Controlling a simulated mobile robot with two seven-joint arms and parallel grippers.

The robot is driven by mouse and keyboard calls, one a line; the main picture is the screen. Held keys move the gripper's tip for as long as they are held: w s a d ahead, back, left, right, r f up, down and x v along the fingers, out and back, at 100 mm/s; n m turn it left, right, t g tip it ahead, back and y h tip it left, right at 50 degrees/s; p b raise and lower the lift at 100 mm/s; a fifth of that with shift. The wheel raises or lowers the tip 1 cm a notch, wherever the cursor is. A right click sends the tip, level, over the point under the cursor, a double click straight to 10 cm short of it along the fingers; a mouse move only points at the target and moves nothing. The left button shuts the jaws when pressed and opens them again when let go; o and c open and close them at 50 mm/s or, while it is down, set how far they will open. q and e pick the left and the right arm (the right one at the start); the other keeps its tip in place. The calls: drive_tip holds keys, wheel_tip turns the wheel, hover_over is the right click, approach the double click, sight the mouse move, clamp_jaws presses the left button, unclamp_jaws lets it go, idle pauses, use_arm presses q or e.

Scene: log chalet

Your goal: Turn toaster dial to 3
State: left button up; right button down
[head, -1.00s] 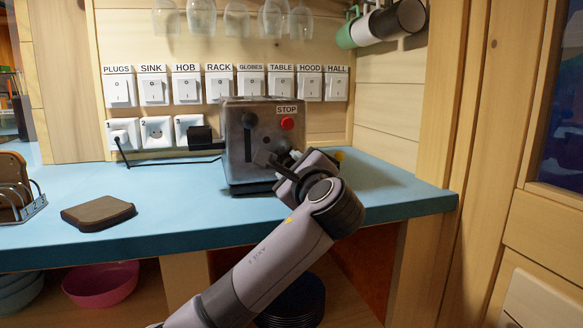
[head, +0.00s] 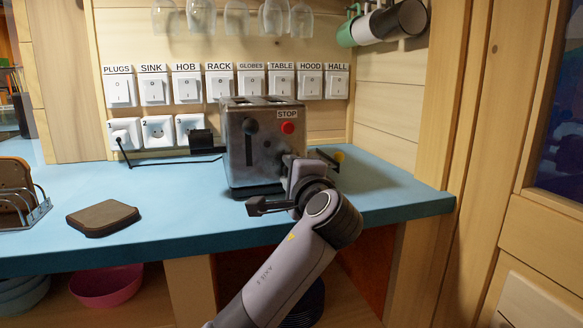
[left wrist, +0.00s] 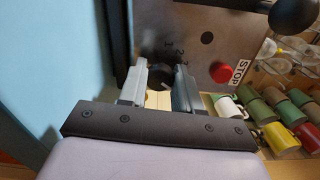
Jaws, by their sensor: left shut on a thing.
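The metal toaster (head: 268,143) stands on the blue counter, with a black lever knob (head: 250,126) and a red STOP button (head: 288,128) on its front. My left gripper (head: 288,165) is at the lower right of that front and hides the dial in the head view. In the left wrist view the dark dial (left wrist: 157,74) sits between my two fingers, and the gripper is shut on it. Which mark the dial points to cannot be told. My right gripper is not in view.
A bread slice (head: 102,217) lies on the blue counter (head: 180,215) left of the toaster, near a toast rack (head: 30,213). Labelled switches and sockets line the wall behind. Mugs (head: 375,24) and glasses hang above. The counter right of the toaster is mostly clear.

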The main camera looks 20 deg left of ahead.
use_arm(q)
drive_tip(key=shift+f+n, duration=0.1)
drive_tip(key=shift+n, duration=0.9)
drive_tip(key=n, duration=0.3)
drive_tip(key=shift+d+f+n, duration=0.1)
drive_tip(key=shift+n, duration=0.2)
drive_tip(key=n+b, duration=0.1)
drive_tip(key=n, duration=0.1)
drive_tip(key=shift+n, duration=1.1)
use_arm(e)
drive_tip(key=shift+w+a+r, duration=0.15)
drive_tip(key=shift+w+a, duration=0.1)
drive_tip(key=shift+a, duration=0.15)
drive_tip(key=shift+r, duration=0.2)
use_arm(q)
drive_tip(key=o, duration=1.1)
drive_tip(key=shift+c, duration=0.2)
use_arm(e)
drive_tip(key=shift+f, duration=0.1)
